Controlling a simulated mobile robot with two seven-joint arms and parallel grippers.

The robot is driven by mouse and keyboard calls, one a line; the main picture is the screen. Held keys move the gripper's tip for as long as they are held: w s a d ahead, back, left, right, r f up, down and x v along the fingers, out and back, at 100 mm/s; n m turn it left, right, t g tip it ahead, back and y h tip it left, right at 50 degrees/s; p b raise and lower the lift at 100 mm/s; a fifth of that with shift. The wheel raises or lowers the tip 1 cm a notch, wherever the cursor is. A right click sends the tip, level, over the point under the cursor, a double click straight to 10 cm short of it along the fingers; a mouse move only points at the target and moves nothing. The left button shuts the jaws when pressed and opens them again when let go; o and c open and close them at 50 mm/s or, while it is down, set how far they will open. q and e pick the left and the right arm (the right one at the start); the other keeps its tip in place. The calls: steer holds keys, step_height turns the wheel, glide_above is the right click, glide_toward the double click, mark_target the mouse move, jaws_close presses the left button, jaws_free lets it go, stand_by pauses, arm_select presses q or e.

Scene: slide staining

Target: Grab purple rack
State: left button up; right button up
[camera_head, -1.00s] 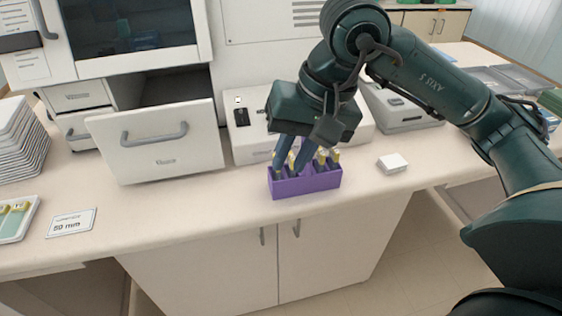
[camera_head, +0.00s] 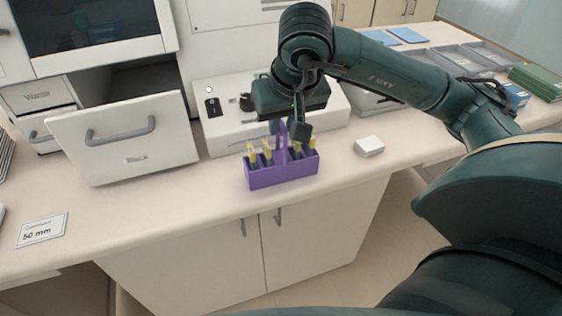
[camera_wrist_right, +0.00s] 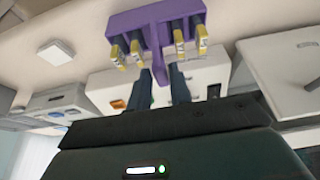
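The purple rack (camera_head: 283,175) stands upright near the counter's front edge. It holds several slides with yellow ends, and its upright handle (camera_head: 282,138) rises from the middle. My right gripper (camera_head: 286,129) is over the rack, with its fingers pointing down by the handle. In the right wrist view the two fingers (camera_wrist_right: 162,78) are apart, and the handle (camera_wrist_right: 158,62) of the purple rack (camera_wrist_right: 150,20) reaches between them. I see no clear contact between fingers and handle. My left gripper is not in view.
A white device (camera_head: 220,130) stands close behind the rack. An open drawer (camera_head: 125,140) juts out at the left. A small white box (camera_head: 369,146) lies to the right. A "50 mm" card (camera_head: 42,230) lies at the left. Grey trays (camera_head: 450,60) are at the far right.

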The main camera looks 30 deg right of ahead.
mark_target(281, 151)
steer(key=shift+x, duration=1.95)
steer(key=shift+c, duration=0.6)
jaws_close()
steer(key=shift+w, duration=0.1)
